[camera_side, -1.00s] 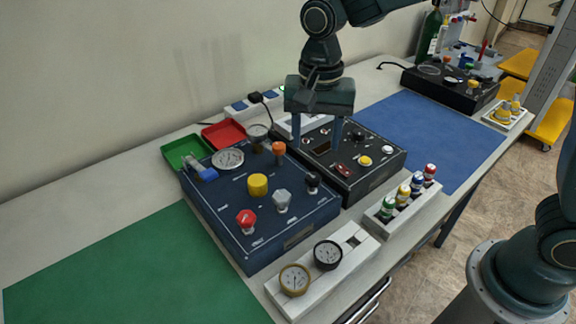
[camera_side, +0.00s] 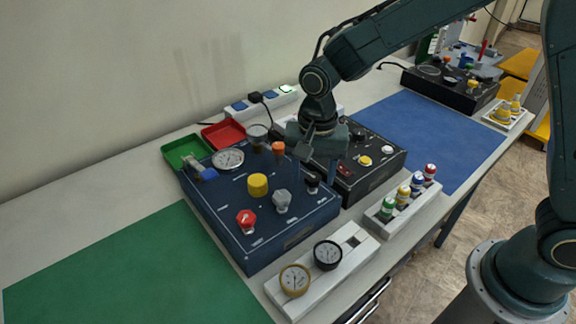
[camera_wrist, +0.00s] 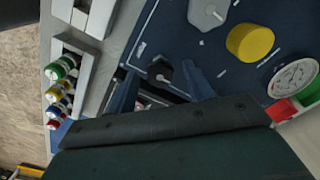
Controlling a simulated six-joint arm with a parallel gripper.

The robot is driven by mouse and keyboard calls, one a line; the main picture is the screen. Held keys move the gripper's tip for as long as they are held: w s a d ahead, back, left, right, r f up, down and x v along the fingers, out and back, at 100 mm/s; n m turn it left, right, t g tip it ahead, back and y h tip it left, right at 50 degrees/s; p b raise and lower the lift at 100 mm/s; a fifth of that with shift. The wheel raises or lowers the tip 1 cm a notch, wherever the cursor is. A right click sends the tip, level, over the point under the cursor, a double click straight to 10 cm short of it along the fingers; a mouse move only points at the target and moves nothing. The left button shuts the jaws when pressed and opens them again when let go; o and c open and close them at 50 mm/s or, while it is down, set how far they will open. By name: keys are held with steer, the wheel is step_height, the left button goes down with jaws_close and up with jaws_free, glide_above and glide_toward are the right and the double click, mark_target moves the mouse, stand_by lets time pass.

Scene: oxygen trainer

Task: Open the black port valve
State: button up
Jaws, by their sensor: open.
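The black port valve is a small black knob (camera_side: 312,182) near the right corner of the dark blue panel (camera_side: 222,203). My gripper (camera_side: 311,172) is above it with the jaws open, one finger on each side as seen from the side. In the wrist view the black knob (camera_wrist: 160,72) shows between the two blue fingertips (camera_wrist: 158,78). I cannot tell whether the fingers touch it or how far down they reach.
The grey knob (camera_side: 282,201), orange knob (camera_side: 278,149), yellow knob (camera_side: 258,185) and red knob (camera_side: 246,220) stand nearby on the panel. A black box (camera_side: 375,175) adjoins on the right. Two gauges lie on a white holder (camera_side: 356,250) in front.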

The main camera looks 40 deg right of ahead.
steer(key=c, duration=1)
steer(key=shift+n, duration=0.4)
steer(key=n, duration=0.9)
steer(key=shift+n, duration=0.3)
steer(key=n, duration=0.7)
steer(key=shift+r, duration=0.1)
steer(key=n, duration=0.6)
steer(key=shift+n, duration=0.4)
